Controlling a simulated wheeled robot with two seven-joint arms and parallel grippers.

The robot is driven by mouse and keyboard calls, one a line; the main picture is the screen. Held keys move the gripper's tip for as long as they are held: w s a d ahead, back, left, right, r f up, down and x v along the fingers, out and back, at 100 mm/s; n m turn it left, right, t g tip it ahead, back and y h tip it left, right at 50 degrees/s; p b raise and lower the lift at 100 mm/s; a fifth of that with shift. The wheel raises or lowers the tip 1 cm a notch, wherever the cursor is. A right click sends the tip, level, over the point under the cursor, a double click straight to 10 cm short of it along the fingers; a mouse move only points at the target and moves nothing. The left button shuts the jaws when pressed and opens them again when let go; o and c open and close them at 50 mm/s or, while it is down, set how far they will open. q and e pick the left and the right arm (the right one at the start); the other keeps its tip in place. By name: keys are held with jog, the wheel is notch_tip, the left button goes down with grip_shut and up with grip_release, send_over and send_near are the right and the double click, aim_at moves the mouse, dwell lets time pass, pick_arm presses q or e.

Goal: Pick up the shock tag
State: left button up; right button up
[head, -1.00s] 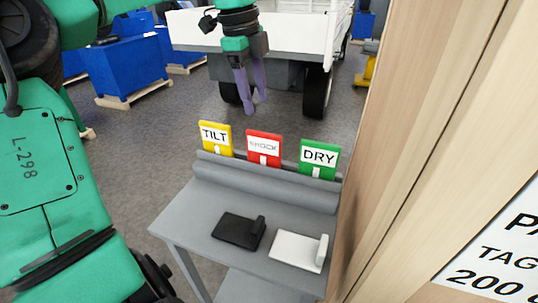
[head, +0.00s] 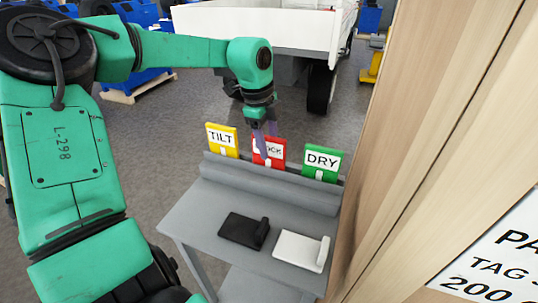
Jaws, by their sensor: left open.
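The red shock tag (head: 277,152) stands upright in the rack at the back of the grey table, between the yellow TILT tag (head: 222,140) and the green DRY tag (head: 321,163). My left gripper (head: 265,152) is open and points down at the shock tag. Its purple fingers cover the left part of the tag and its lettering. I cannot tell whether the fingers touch the tag or straddle it. My right gripper is not in view.
A black block piece (head: 241,230) and a white one (head: 298,250) lie on the grey table (head: 200,215). A wooden panel (head: 420,130) rises close on the right. A white truck (head: 270,25) stands behind on the open floor.

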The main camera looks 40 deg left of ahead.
pick_arm(q)
jog(key=shift+a+f, duration=0.1)
jog(key=shift+f, duration=0.15)
dwell(0.3)
grip_shut()
jog(key=shift+r, duration=0.15)
